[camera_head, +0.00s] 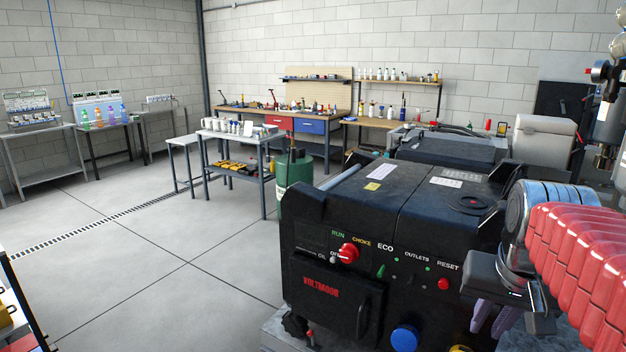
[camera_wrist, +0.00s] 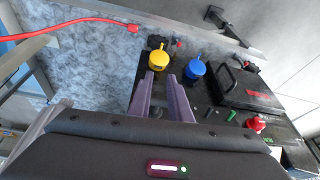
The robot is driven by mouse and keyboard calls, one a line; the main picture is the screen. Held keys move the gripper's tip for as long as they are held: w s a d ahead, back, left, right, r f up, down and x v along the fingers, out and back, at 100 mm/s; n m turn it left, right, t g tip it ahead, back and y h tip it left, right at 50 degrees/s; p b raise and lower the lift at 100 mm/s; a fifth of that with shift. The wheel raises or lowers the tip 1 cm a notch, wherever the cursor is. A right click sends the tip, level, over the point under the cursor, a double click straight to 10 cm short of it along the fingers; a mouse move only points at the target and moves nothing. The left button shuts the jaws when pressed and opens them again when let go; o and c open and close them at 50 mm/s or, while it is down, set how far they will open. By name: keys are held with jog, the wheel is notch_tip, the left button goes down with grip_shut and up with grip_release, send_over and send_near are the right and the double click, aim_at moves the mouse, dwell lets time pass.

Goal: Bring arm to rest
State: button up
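My arm, in a red ribbed cover (camera_head: 585,255), comes in from the right edge of the head view. My gripper (camera_head: 491,318) points down beside the front right of a black generator (camera_head: 330,255) marked VOLTMOOR. In the wrist view my gripper (camera_wrist: 161,78) has two purple-grey fingers with a gap between them and nothing held. Beyond the fingertips are a yellow cap (camera_wrist: 158,60) and a blue cap (camera_wrist: 195,68) on the generator's front. I cannot tell the exact distance from the fingers to the panel.
The generator has a red knob (camera_head: 348,253). A red cable (camera_wrist: 75,24) runs over a mottled blue-grey surface (camera_wrist: 85,70). A green cylinder (camera_head: 294,182) stands behind the generator. Workbenches line the walls; the grey floor (camera_head: 140,255) at left is open.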

jog(key=s+a+f+n+t, duration=0.1)
jog(key=s+a+f+n, duration=0.1)
jog(key=s+a+f, duration=0.2)
jog(key=s+a+f+n+y, duration=0.1)
jog(key=s+a+f+n, duration=0.2)
jog(key=a, duration=0.7)
jog(key=shift+s+a+f+n+t, duration=0.3)
jog(key=shift+s+a+f+t, duration=0.1)
jog(key=shift+s+f, duration=0.1)
